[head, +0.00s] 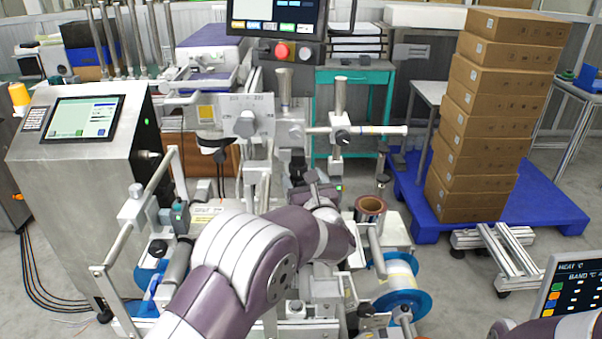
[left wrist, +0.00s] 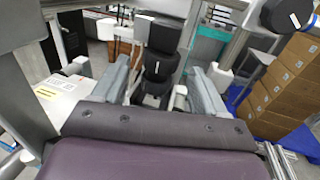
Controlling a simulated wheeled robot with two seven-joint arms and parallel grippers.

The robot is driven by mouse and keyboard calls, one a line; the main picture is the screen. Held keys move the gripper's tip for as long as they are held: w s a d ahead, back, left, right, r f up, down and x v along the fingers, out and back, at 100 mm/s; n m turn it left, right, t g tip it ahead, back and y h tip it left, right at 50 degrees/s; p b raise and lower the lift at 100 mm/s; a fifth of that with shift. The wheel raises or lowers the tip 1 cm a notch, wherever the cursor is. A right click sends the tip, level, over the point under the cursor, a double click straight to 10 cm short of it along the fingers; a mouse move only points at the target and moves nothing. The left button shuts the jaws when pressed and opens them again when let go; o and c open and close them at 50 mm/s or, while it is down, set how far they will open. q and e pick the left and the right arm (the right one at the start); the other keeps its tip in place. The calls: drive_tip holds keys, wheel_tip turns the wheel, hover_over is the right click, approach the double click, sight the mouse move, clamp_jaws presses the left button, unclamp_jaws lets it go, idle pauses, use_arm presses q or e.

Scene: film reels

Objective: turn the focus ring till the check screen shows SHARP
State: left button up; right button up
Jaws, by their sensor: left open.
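My left gripper (head: 318,186) reaches into the middle of the machine in the head view, largely hidden by its own arm. In the left wrist view its two grey fingers (left wrist: 160,88) are apart. A black upright lens-like part with stacked rings (left wrist: 158,68) stands beyond and between the fingertips, apparently clear of both. Which ring is the focus ring I cannot tell. A dark part (head: 297,163) shows near the gripper in the head view. A monitor (head: 275,14) hangs at the top, cut off; I cannot read SHARP on it. My right gripper is out of view.
A touch panel (head: 83,118) sits on the steel cabinet at left. Metal rods and brackets (head: 340,132) crowd the gripper. A blue-flanged reel (head: 398,278) is at lower right. Stacked cartons (head: 490,125) stand on a blue pallet (head: 545,218). A heat display (head: 570,290) is at the right edge.

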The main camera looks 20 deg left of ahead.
use_arm(q)
drive_tip(key=shift+x, duration=1)
drive_tip(key=c, duration=1.1)
drive_tip(key=shift+o, duration=0.2)
drive_tip(key=b, duration=0.1)
drive_tip(key=n+y+b, duration=0.1)
drive_tip(key=b, duration=0.1)
drive_tip(key=shift+d+f+g, duration=0.2)
drive_tip(key=shift+f+g, duration=0.1)
drive_tip(key=shift+r+g+y, duration=0.15)
drive_tip(key=shift+g+y, duration=0.15)
drive_tip(key=shift+y, duration=0.1)
drive_tip(key=shift+r+n, duration=0.15)
drive_tip(key=shift+n, duration=0.15)
drive_tip(key=o, duration=1.1)
drive_tip(key=shift+c, duration=0.2)
drive_tip(key=b+v, duration=0.2)
drive_tip(key=v, duration=1)
drive_tip(key=shift+s+d, duration=0.2)
drive_tip(key=shift+d, duration=0.05)
